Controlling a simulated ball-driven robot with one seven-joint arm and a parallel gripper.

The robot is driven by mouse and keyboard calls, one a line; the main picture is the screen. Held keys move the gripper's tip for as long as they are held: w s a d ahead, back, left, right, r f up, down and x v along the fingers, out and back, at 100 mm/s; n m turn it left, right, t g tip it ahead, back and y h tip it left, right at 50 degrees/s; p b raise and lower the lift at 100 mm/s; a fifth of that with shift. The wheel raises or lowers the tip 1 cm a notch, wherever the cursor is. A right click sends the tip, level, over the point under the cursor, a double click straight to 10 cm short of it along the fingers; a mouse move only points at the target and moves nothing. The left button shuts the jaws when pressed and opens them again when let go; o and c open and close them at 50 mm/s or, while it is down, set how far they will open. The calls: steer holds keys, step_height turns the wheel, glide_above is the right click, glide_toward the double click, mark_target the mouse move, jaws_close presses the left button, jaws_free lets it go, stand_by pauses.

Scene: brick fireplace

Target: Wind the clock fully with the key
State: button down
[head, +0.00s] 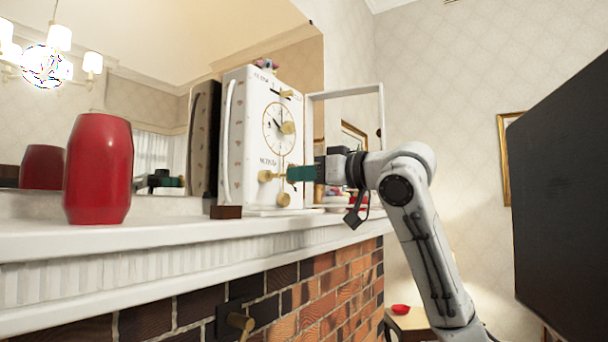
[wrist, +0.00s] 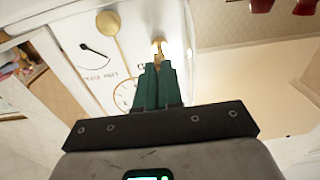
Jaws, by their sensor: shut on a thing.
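The white clock (head: 250,135) stands upright on the mantel, with a round dial (head: 279,129) and brass parts on its front. My gripper (head: 290,174) has teal fingers at the lower front of the clock. They are shut on a brass key (head: 266,176), whose rounded end sticks out to the left of the fingertips. In the wrist view the key (wrist: 159,46) shows just beyond the closed fingertips (wrist: 157,66), against the clock front (wrist: 75,62). Whether the key sits in a hole is hidden. A brass disc (head: 283,200) hangs just below the fingers.
A red vase (head: 98,168) stands on the white mantel (head: 165,232), left of the clock. A small dark block (head: 226,212) lies by the clock's base. A mirror is behind. A large dark panel (head: 562,200) stands at the right. The mantel's front left is clear.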

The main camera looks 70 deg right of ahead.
mark_target(284, 175)
steer(key=shift+p+x, duration=0.45)
steer(key=shift+x, duration=0.85)
stand_by(0.4)
steer(key=m+p, duration=0.2)
steer(key=shift+r+m, duration=0.1)
steer(key=shift+m, duration=0.2)
steer(key=shift+m+p, duration=0.7)
steer(key=shift+m, duration=0.3)
steer(key=shift+w, duration=0.1)
